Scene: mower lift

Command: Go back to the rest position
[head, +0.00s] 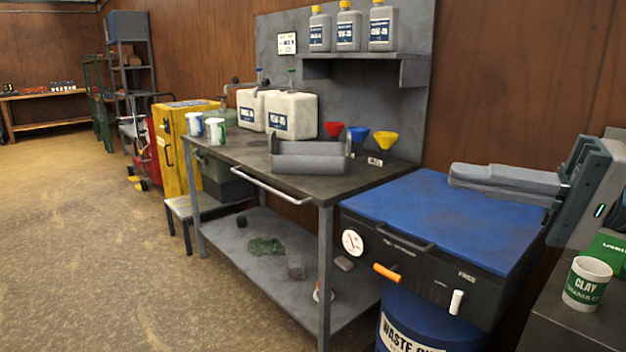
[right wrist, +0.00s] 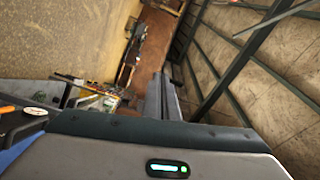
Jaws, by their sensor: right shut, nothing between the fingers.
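My right gripper (head: 456,175) comes in from the right edge of the head view. Its two grey fingers lie together, shut and empty, pointing left above the blue-topped black unit (head: 440,215). In the right wrist view the fingers (right wrist: 162,88) show as a narrow dark grey pair, tilted against the room. My left gripper is not in view.
A grey workbench (head: 240,150) with white canisters (head: 290,114), a grey tray (head: 310,157) and funnels stands left of the unit. A blue waste drum (head: 400,325) is under the unit. The floor at left is clear.

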